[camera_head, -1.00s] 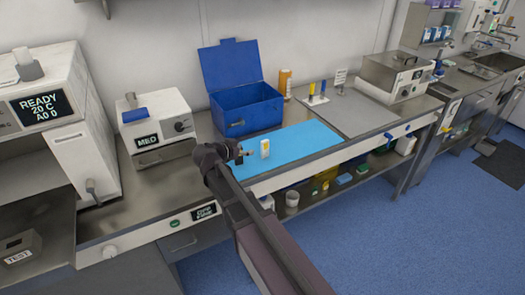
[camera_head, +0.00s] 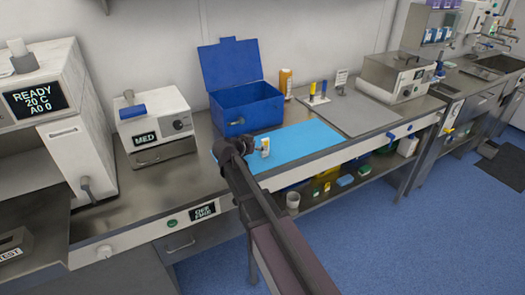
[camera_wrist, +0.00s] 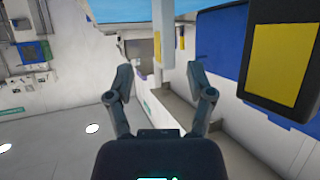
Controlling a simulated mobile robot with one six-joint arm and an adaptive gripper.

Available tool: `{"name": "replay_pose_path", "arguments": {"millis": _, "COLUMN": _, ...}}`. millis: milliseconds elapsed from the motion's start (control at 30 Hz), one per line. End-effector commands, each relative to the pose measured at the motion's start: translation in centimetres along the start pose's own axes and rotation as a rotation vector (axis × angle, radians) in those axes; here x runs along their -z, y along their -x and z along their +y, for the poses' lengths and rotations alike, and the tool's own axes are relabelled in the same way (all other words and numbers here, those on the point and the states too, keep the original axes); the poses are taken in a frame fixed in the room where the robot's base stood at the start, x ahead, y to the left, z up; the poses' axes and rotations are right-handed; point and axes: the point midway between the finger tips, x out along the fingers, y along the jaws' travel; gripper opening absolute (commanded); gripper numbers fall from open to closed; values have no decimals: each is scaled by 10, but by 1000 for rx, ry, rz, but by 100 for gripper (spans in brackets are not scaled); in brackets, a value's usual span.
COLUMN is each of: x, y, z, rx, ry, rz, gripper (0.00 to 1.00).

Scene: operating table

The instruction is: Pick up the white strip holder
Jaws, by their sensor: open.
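A small white upright piece with a yellow panel stands on the blue mat (camera_head: 305,142) in the head view; I take it for the white strip holder (camera_head: 265,147). My gripper (camera_head: 254,146) is just left of it, low over the mat. In the wrist view my gripper (camera_wrist: 163,92) is open, with nothing between the fingertips.
An open blue box (camera_head: 252,112) stands behind the mat. Behind and to the right are an orange bottle (camera_head: 286,82), a rack with yellow and blue pieces (camera_head: 316,98) and a grey board (camera_head: 352,113). The MED device (camera_head: 157,128) is at left. The mat's right part is clear.

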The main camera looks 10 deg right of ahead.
Motion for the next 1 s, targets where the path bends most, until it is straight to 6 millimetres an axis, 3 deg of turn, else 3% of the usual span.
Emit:
{"name": "replay_pose_path", "arguments": {"millis": 267, "x": 0, "y": -2, "z": 0, "rx": -1, "ry": 0, "rz": 0, "gripper": 69}}
{"name": "replay_pose_path", "arguments": {"millis": 700, "x": -1, "y": -46, "z": -1, "rx": -2, "ry": -1, "rz": 0, "gripper": 69}}
{"name": "replay_pose_path", "arguments": {"millis": 1000, "x": 1, "y": -52, "z": -1, "rx": 0, "ry": 0, "rz": 0, "gripper": 69}}
